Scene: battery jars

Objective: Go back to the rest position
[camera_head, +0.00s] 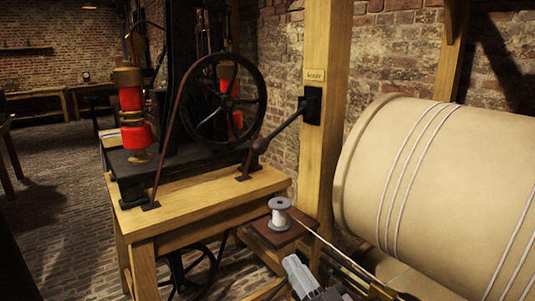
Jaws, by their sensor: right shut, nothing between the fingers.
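My right gripper (296,268) shows at the bottom middle, with its light grey fingers together and empty. It is below a grey spool (281,213) on a small brown shelf (268,236), and looks apart from it. A black lever (283,130) with a dark ball end slants down from a black plate on the wooden post (325,170). My left gripper is not in view.
A large cream drum (405,165) wound with cords fills the right side. A machine with a black flywheel (262,100) and red coils (131,99) stands on a wooden table (190,207) at left. A cord (325,244) runs from the spool to lower right. Brick floor (60,220) lies open at far left.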

